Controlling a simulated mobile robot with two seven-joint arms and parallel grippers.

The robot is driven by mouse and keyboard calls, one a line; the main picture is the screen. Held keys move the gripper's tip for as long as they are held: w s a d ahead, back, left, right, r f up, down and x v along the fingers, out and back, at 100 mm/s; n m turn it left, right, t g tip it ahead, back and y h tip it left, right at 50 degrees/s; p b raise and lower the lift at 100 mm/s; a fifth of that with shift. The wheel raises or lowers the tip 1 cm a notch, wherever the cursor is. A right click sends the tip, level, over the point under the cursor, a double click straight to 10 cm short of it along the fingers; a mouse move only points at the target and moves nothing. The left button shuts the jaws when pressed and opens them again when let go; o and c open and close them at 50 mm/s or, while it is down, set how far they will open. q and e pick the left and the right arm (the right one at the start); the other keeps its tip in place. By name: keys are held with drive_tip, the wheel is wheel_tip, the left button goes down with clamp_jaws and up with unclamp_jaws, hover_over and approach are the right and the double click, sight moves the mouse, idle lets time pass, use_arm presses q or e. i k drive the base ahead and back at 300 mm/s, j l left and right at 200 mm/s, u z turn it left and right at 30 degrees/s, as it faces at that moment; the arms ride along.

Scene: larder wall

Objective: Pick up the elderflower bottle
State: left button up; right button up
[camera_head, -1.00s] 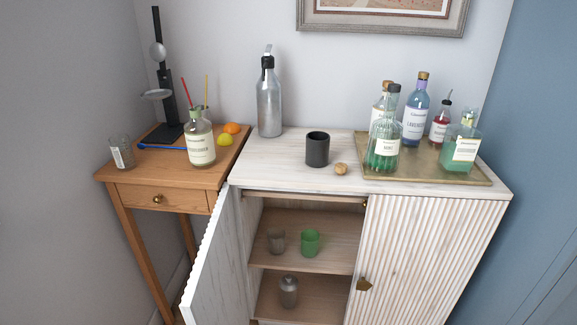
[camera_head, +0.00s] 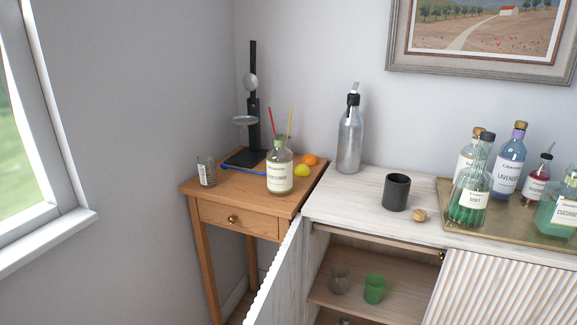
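A clear, pale bottle with a cream label and a green neck (camera_head: 279,172) stands upright near the front of the small wooden side table (camera_head: 240,216). Its label seems to read elderflower, but the print is small. Behind it, a red and a yellow stick rise close to its neck; what holds them is mostly hidden. Neither of my grippers shows in the view.
Near the bottle are a lemon (camera_head: 302,170), an orange (camera_head: 310,159), a black stand (camera_head: 253,110) and a glass (camera_head: 206,170). The white cabinet's left door (camera_head: 276,275) stands open. A tray (camera_head: 445,215) holds several other bottles. A window (camera_head: 30,130) is at left.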

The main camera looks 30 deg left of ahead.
sight(279, 159)
drive_tip(key=u, duration=1.15)
drive_tip(key=l+u, duration=0.2)
drive_tip(key=u, duration=0.2)
drive_tip(key=i+l+u, duration=0.1)
drive_tip(key=u, duration=0.3)
drive_tip(key=l+u, duration=0.25)
drive_tip(key=u, duration=0.15)
drive_tip(key=k+l+u, duration=0.1)
drive_tip(key=l+u, duration=0.2)
drive_tip(key=l, duration=0.15)
drive_tip(key=k+l+u, duration=0.1)
drive_tip(key=l+u, duration=0.2)
drive_tip(key=l, duration=0.1)
